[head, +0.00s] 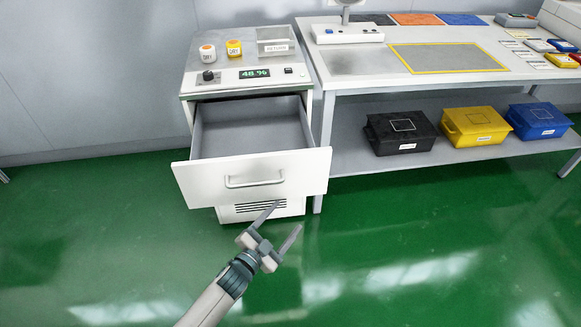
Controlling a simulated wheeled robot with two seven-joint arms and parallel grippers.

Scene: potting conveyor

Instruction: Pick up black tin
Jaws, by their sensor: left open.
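No small black tin shows clearly. The black container I see is a lidded black box (402,133) on the lower shelf of the bench, with a pale label on its front. My left gripper (287,216) is open and empty, with its two fingers apart. It is in front of and below the pulled-out drawer (255,172), left of the black box and well apart from it. The drawer's inside looks grey and bare in the part that shows. My right gripper is not in view.
A white cabinet (250,79) carries two small jars (207,53), a clear RETURN bin (275,41) and a display. A yellow box (474,126) and a blue box (538,120) stand beside the black one. Several small cases lie on the bench (364,62). The green floor (430,235) is clear.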

